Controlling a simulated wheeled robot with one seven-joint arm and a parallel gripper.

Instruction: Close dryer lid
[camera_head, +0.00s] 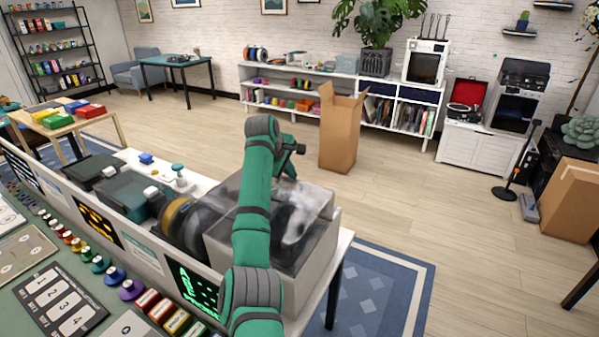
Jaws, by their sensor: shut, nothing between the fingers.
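The dryer (310,258) is a grey box with see-through, smoky upper panels, standing at the right end of the white bench. Its clear lid (318,203) shows at the top of the box, with pale, blurred shapes behind it. My green arm crosses in front of the dryer and hides its left-middle part, so I cannot tell the lid's angle. My gripper (299,149) is a small dark shape beyond the arm's upper bend, above and behind the dryer. It is shut and empty. I cannot tell whether it touches the lid.
Spools (180,218) and a dark teal case (128,190) stand on the bench left of the dryer. A tall open cardboard box (342,130) stands on the floor behind.

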